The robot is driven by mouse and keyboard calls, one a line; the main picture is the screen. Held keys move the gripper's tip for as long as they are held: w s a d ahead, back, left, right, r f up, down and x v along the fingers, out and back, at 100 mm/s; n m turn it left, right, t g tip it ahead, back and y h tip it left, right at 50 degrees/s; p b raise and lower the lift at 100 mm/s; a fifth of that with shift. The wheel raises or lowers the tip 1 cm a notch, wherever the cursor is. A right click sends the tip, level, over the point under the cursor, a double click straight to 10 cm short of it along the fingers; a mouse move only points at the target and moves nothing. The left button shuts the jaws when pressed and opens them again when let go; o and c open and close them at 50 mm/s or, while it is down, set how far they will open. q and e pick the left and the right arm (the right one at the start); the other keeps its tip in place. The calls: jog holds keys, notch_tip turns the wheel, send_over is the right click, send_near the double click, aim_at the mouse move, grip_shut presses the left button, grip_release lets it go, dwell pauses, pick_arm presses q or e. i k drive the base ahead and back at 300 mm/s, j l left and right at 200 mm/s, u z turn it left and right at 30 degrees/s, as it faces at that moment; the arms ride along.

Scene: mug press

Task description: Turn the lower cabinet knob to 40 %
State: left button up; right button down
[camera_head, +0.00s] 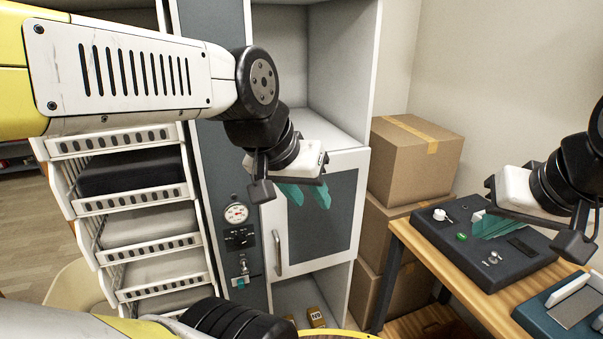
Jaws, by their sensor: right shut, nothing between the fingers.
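The cabinet's dark front panel carries a round white dial gauge (236,213). Below it is a small metal knob or valve (243,267) with a teal piece at its bottom, low on the panel. My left gripper (311,201) has teal fingers that stand apart with nothing between them. It hangs in front of the grey cabinet door, right of and higher in the picture than the knob, apart from it. My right gripper (491,228) is shut and empty over the dark device on the wooden table at the right. The knob's exact setting is too small to read.
The cabinet door (328,217) has a vertical handle (278,252) close to the knob's right. A white wire basket rack (150,240) stands left of the panel. Cardboard boxes (412,160) are stacked right of the cabinet. A dark device (470,262) sits on the wooden table (455,290).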

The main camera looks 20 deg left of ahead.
aim_at(240, 240)
jog(key=j+u, duration=0.1)
jog(key=u, duration=1.2)
jog(key=k, duration=0.6)
